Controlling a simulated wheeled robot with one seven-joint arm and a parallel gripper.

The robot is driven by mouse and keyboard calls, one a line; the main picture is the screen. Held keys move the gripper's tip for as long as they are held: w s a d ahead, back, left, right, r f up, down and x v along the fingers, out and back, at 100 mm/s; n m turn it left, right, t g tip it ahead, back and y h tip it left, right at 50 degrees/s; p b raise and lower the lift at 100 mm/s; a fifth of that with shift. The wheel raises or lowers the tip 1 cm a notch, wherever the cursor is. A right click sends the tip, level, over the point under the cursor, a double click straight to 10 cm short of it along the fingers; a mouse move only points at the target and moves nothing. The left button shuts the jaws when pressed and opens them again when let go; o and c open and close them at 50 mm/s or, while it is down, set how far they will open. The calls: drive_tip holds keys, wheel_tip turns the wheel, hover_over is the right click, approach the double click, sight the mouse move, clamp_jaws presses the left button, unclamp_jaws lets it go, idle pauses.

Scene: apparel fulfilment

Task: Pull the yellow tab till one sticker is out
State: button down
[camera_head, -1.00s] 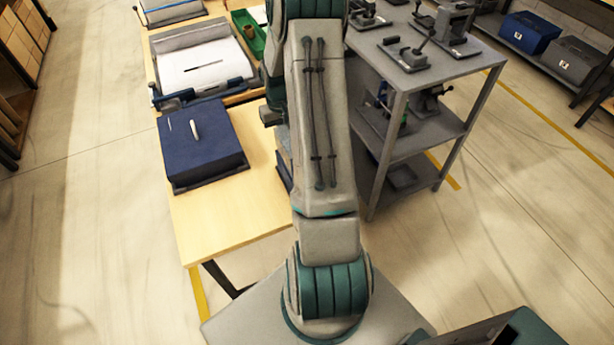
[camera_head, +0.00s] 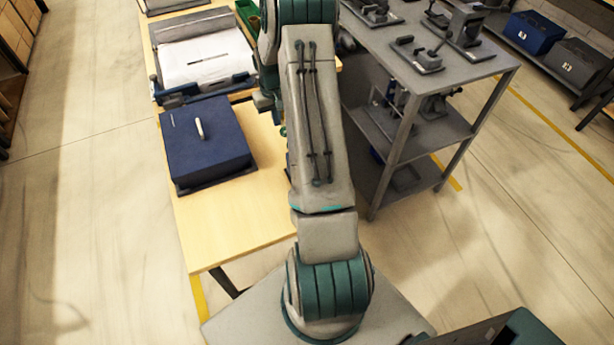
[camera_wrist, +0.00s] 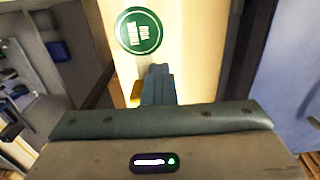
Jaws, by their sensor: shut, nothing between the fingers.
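In the wrist view, my gripper (camera_wrist: 158,72) is shut and empty, its fingers together in the middle of the picture. Just beyond the fingertips is a pale strip with a round green sticker (camera_wrist: 139,31) bearing white lettering, upside down in this view. A small yellow patch, perhaps the yellow tab (camera_wrist: 135,93), shows to the left of the fingers, partly hidden by them. I cannot tell whether the fingers touch it. In the head view my arm hides the fingertips and the sticker.
A dark blue box (camera_head: 207,148) with a white handle sits on the wooden table (camera_head: 225,220). A machine with a white sheet (camera_head: 205,62) stands behind it. A grey shelf rack (camera_head: 440,85) with several tools stands right of my arm. The table's front part is clear.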

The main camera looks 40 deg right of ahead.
drive_tip(key=s+r+p, duration=0.1)
drive_tip(key=s+r, duration=0.1)
drive_tip(key=s+d+r, duration=0.1)
drive_tip(key=s+r, duration=0.1)
drive_tip(key=shift+s+d+r+p, duration=0.1)
drive_tip(key=shift+d+r+p, duration=0.1)
drive_tip(key=shift+r+p, duration=0.2)
drive_tip(key=shift+a+r+p, duration=0.25)
drive_tip(key=shift+r+p, duration=0.05)
drive_tip(key=shift+r, duration=0.2)
drive_tip(key=shift+a+r+p, duration=0.2)
drive_tip(key=shift+r+p, duration=0.05)
drive_tip(key=shift+r, duration=0.2)
drive_tip(key=shift+s+d+r, duration=0.15)
drive_tip(key=shift+r, duration=0.2)
